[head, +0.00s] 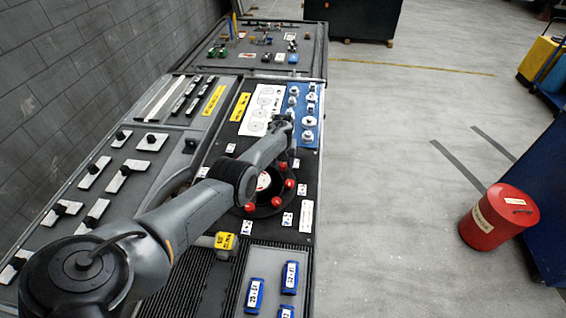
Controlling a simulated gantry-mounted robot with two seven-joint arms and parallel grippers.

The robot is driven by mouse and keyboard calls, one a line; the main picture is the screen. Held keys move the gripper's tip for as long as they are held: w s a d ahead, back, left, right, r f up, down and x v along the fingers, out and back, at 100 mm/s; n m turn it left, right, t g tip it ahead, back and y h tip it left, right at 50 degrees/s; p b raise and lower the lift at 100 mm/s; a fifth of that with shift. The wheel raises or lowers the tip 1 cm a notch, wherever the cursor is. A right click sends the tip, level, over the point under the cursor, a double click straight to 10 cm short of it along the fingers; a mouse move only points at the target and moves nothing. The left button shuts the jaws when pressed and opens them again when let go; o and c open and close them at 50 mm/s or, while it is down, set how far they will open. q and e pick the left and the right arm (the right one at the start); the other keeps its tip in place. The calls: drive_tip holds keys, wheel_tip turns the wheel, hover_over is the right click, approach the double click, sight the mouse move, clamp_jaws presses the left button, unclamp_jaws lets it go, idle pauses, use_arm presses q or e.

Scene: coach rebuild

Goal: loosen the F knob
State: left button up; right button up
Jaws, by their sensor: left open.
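A round black fixture (268,211) with several red knobs around its rim sits on the dark bench panel. Red knobs show at its right side (289,183), lower right (277,201) and lower left (249,207). Small white letter cards stand around it, too small to read, so I cannot tell which knob is F. My left arm crosses over the fixture and hides its upper left part. My left gripper (284,124) is beyond the fixture, near the blue board, and is open; its fingers are small and hard to make out. My right gripper is not in view.
A blue board (307,132) with several white-and-metal parts lies beyond the fixture. A yellow-tagged tool (222,241) and blue labelled blocks (255,294) lie nearer. A left panel holds white plates with black knobs (152,142).

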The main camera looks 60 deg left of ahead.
sight(283, 164)
use_arm(q)
drive_tip(key=shift+r, duration=0.15)
drive_tip(key=shift+r, duration=0.3)
wheel_tip(283, 164, up, 10)
drive_tip(key=p, duration=0.4)
drive_tip(key=shift+p, duration=0.3)
